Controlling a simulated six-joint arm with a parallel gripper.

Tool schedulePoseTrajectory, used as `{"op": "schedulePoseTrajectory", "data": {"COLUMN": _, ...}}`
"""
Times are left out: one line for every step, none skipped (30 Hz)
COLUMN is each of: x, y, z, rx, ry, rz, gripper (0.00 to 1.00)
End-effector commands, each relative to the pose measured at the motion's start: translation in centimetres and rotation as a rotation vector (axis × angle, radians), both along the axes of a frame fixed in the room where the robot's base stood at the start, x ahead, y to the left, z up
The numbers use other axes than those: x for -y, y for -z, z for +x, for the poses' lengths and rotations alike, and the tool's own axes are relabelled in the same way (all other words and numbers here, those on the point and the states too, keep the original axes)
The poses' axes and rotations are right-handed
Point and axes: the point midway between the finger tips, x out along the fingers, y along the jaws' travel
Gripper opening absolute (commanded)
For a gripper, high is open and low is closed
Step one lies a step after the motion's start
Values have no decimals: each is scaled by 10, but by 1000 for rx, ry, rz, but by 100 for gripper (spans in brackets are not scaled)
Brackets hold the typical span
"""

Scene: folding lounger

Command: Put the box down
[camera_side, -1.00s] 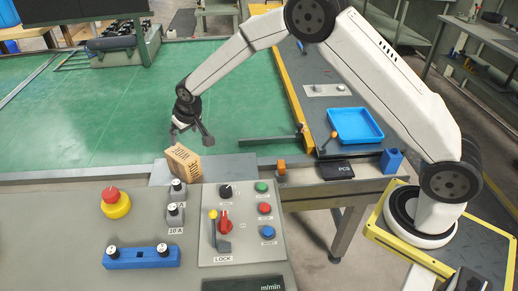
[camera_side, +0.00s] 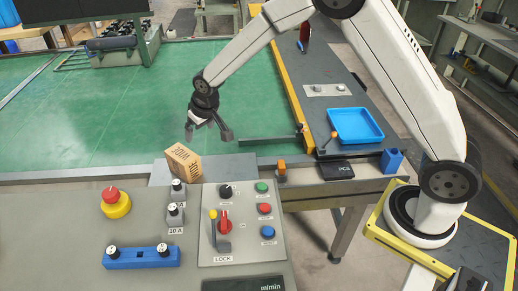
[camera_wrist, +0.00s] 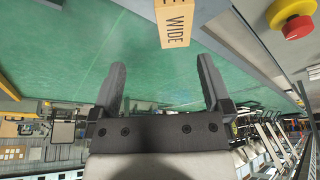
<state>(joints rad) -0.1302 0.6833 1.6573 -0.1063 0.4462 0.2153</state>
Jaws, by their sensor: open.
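The box (camera_side: 184,163) is tan with dark print and stands on a grey surface (camera_side: 228,168) between the green area and the control panel.
The control panel (camera_side: 140,230) in front carries a red emergency button (camera_side: 111,196), knobs and a lever. A blue tray (camera_side: 355,125), a black box (camera_side: 336,170) and a blue block (camera_side: 392,160) lie at right. The green surface (camera_side: 110,125) behind is mostly clear.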

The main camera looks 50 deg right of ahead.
Motion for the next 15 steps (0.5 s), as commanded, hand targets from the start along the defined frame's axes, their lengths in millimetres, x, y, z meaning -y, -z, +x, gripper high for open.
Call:
{"op": "schedulePoseTrajectory", "data": {"x": 6, "y": -6, "z": -13, "rx": -6, "ry": 1, "rz": -1, "gripper": 100}}
{"op": "schedulePoseTrajectory", "data": {"x": 9, "y": -10, "z": -21, "rx": -10, "ry": 2, "rz": 0, "gripper": 100}}
{"op": "schedulePoseTrajectory", "data": {"x": 13, "y": -13, "z": -32, "rx": -15, "ry": 1, "rz": -1, "gripper": 100}}
{"op": "schedulePoseTrajectory", "data": {"x": 16, "y": -16, "z": -41, "rx": -20, "ry": 1, "rz": -2, "gripper": 100}}
{"op": "schedulePoseTrajectory", "data": {"x": 19, "y": -18, "z": -50, "rx": -26, "ry": 1, "rz": -2, "gripper": 100}}
{"op": "schedulePoseTrajectory", "data": {"x": 23, "y": -21, "z": -62, "rx": -33, "ry": 3, "rz": -1, "gripper": 100}}
{"op": "schedulePoseTrajectory", "data": {"x": 26, "y": -23, "z": -71, "rx": -38, "ry": 3, "rz": -1, "gripper": 100}}
{"op": "schedulePoseTrajectory", "data": {"x": 29, "y": -25, "z": -80, "rx": -43, "ry": 2, "rz": -2, "gripper": 100}}
{"op": "schedulePoseTrajectory", "data": {"x": 32, "y": -27, "z": -93, "rx": -48, "ry": 2, "rz": -2, "gripper": 100}}
{"op": "schedulePoseTrajectory", "data": {"x": 35, "y": -29, "z": -102, "rx": -52, "ry": 2, "rz": -2, "gripper": 100}}
{"op": "schedulePoseTrajectory", "data": {"x": 37, "y": -31, "z": -112, "rx": -56, "ry": 1, "rz": -2, "gripper": 100}}
{"op": "schedulePoseTrajectory", "data": {"x": 41, "y": -32, "z": -125, "rx": -63, "ry": 2, "rz": -2, "gripper": 100}}
{"op": "schedulePoseTrajectory", "data": {"x": 43, "y": -33, "z": -135, "rx": -68, "ry": 3, "rz": -1, "gripper": 100}}
{"op": "schedulePoseTrajectory", "data": {"x": 45, "y": -34, "z": -145, "rx": -73, "ry": 3, "rz": -1, "gripper": 100}}
{"op": "schedulePoseTrajectory", "data": {"x": 48, "y": -35, "z": -159, "rx": -79, "ry": 2, "rz": -2, "gripper": 100}}
